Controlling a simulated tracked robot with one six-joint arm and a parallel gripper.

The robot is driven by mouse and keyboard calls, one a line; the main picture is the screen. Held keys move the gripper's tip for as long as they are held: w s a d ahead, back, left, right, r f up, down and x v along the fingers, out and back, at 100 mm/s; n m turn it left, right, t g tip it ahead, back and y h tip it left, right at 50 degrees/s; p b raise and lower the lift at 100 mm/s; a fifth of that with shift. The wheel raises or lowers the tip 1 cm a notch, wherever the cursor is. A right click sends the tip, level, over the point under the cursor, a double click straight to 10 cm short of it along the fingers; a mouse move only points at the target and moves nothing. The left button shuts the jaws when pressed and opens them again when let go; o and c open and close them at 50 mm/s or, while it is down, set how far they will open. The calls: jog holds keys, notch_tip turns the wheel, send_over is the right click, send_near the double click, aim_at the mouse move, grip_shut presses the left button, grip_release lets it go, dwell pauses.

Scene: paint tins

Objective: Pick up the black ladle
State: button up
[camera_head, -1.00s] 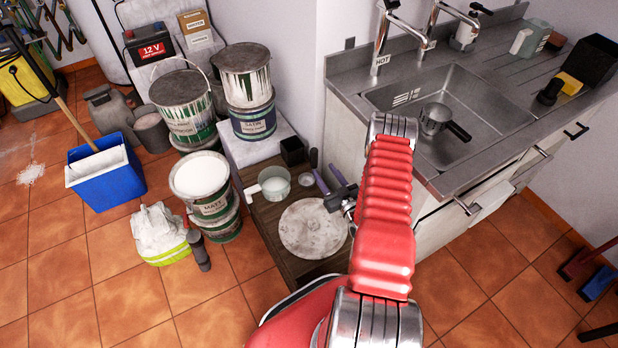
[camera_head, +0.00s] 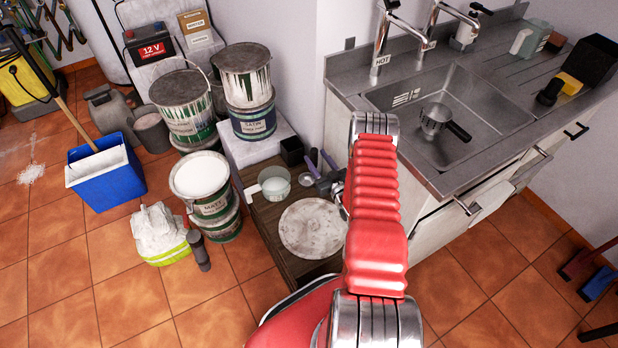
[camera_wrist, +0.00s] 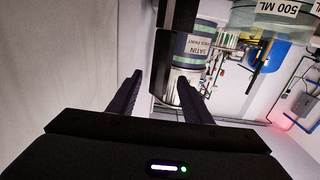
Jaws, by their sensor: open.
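I cannot pick out a black ladle for certain. A grey metal cup with a black handle (camera_head: 436,118) lies in the sink, the handle pointing lower right. My gripper (camera_head: 321,166) is above the right rear part of the low dark wooden table, left of the sink cabinet and well apart from the cup. My arm partly hides it. That cup is not visible in the wrist view.
The low table (camera_head: 266,222) holds a round whitish plate (camera_head: 312,228), a clear measuring cup (camera_head: 275,184) and a black box (camera_head: 293,150). Paint tins (camera_head: 201,182) stand left. The sink counter (camera_head: 350,75) rises on the right, its taps (camera_head: 382,42) behind the basin.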

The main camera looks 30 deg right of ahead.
jog(key=shift+w+d, duration=0.2)
jog(key=shift+w, duration=1.25)
jog(key=shift+c, duration=0.3)
grip_shut()
jog(key=shift+r, duration=0.25)
jog(key=shift+r, duration=4.8)
jog(key=c, duration=0.6)
grip_release()
grip_shut()
